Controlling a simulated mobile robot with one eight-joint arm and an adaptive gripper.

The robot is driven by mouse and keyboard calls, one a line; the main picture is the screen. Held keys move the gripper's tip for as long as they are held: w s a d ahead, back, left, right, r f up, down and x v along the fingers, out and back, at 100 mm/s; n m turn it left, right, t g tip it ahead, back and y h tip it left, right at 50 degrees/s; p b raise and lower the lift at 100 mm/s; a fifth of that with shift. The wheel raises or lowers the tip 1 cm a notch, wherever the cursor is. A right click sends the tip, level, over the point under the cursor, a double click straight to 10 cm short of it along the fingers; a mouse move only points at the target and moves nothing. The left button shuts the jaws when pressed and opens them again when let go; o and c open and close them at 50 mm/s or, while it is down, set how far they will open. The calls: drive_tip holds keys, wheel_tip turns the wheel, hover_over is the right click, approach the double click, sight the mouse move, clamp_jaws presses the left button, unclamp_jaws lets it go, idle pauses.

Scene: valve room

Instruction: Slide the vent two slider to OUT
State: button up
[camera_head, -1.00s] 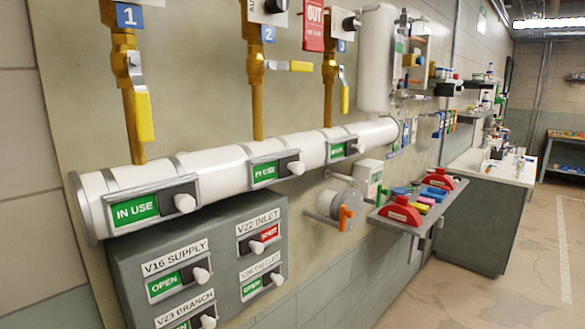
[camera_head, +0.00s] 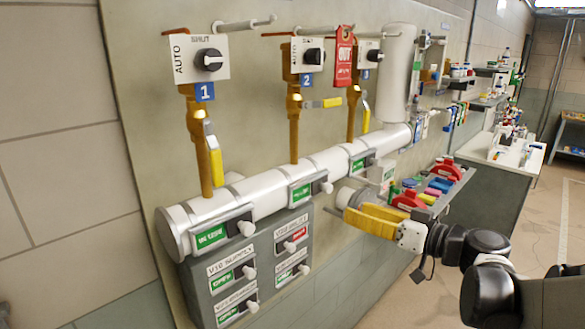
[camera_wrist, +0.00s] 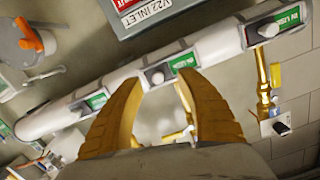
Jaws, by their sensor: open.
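The white manifold pipe (camera_head: 260,190) carries three small sliders, each with a green IN USE window and a white knob. The middle slider (camera_head: 302,191) is below the valve numbered 2, its knob at the right end of its slot. It also shows in the wrist view (camera_wrist: 158,76), between and beyond my fingertips. My gripper (camera_head: 352,214) has yellow fingers, spread open and empty, in front of the wall to the right of the middle slider in the head view. In the wrist view my gripper (camera_wrist: 162,80) points at the pipe, apparently not touching it.
A grey box (camera_head: 245,265) with several labelled sliders sits below the pipe. Brass valves with yellow handles (camera_head: 215,160) rise above it. A red OUT tag (camera_head: 344,55) hangs near the third valve. A shelf (camera_head: 450,195) with red and coloured items is behind my arm.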

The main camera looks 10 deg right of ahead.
sight(330, 189)
drive_tip(key=shift+t, duration=0.5)
drive_tip(key=x, duration=0.3)
drive_tip(key=r+x, duration=0.1)
drive_tip(key=x, duration=0.2)
drive_tip(key=d+r+x, duration=0.1)
drive_tip(key=x, duration=0.3)
drive_tip(key=shift+w, duration=0.5)
drive_tip(key=shift+c, duration=0.2)
clamp_jaws()
